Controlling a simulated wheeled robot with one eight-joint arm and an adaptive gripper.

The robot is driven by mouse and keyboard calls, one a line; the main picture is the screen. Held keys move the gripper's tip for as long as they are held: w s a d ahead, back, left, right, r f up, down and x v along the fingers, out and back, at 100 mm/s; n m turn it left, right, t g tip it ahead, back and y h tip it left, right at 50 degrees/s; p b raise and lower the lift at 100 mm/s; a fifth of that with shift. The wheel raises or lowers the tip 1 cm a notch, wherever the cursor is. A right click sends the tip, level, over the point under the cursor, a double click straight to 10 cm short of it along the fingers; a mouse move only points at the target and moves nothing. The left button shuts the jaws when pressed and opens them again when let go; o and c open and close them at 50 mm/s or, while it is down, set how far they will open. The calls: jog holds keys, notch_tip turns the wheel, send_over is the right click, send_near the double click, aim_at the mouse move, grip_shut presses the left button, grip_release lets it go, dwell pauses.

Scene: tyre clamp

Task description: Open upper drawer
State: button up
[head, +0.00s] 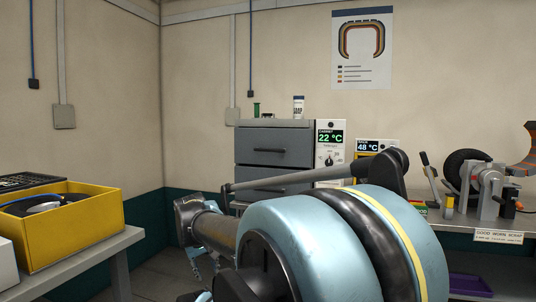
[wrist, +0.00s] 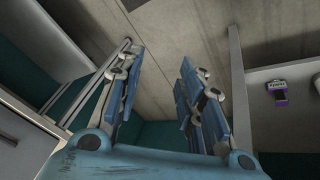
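The upper drawer (head: 274,147) is the top grey front of a small cabinet (head: 275,123) at the back, with a dark bar handle (head: 268,150). It looks closed. A lower drawer (head: 268,181) with a similar handle sits below it, partly hidden by my arm. My gripper (head: 205,268) hangs low in the head view, left of and below the cabinet, largely hidden by my arm. In the wrist view my gripper (wrist: 160,95) has its two blue fingers wide apart with nothing between them. The drawers cannot be made out in the wrist view.
A yellow crate (head: 75,235) stands on a left table. A clamp (head: 483,190) with a tyre is at right. Floor shows between the tables.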

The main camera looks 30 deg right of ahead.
aim_at(268, 150)
jog(key=w+d+r+n+t+h, duration=0.25)
jog(key=w+d+r+h, duration=0.25)
jog(key=w+d+r, duration=0.7)
jog(key=w+d+r+n+t+h, duration=0.25)
jog(key=w+d+r+h, duration=0.5)
jog(key=d+r, duration=0.75)
jog(key=w+d+r+n+t, duration=0.1)
jog(key=w+d, duration=0.5)
jog(key=w+d+r+n+t+y, duration=0.1)
jog(key=w+d, duration=0.4)
jog(key=d, duration=0.2)
jog(key=w+d+r+n+t, duration=0.1)
jog(key=w+d, duration=0.5)
jog(key=shift+w+d+r+y, duration=0.25)
jog(key=shift+w+d, duration=0.05)
grip_shut()
